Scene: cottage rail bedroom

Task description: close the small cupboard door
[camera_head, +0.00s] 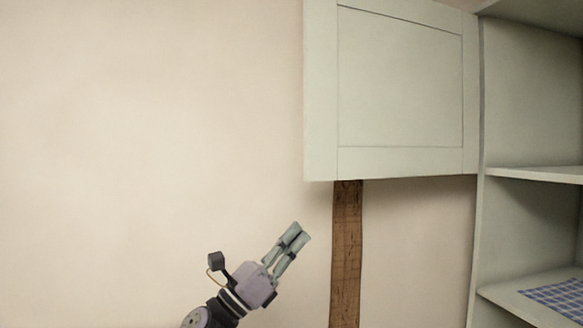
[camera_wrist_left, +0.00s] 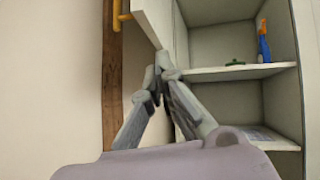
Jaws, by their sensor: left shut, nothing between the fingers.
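The small cupboard door (camera_head: 400,85) is pale green with a framed panel. It stands wide open, swung out to the left of the cupboard (camera_head: 480,215). In the left wrist view the door (camera_wrist_left: 153,18) shows its edge and a yellow handle (camera_wrist_left: 118,14) at the upper left. My left gripper (camera_head: 298,232) is shut and empty, below and left of the door's lower left corner in the head view. In the left wrist view its fingertips (camera_wrist_left: 159,68) appear just below the door's lower corner; I cannot tell whether they touch. My right gripper is not in view.
A brown wooden post (camera_head: 346,250) stands against the plain wall (camera_head: 150,130) behind the door. The open cupboard has shelves (camera_wrist_left: 240,72) with a blue and orange spray bottle (camera_wrist_left: 264,42) and a small green item (camera_wrist_left: 235,62). A blue checked cloth (camera_head: 556,296) lies on a lower shelf.

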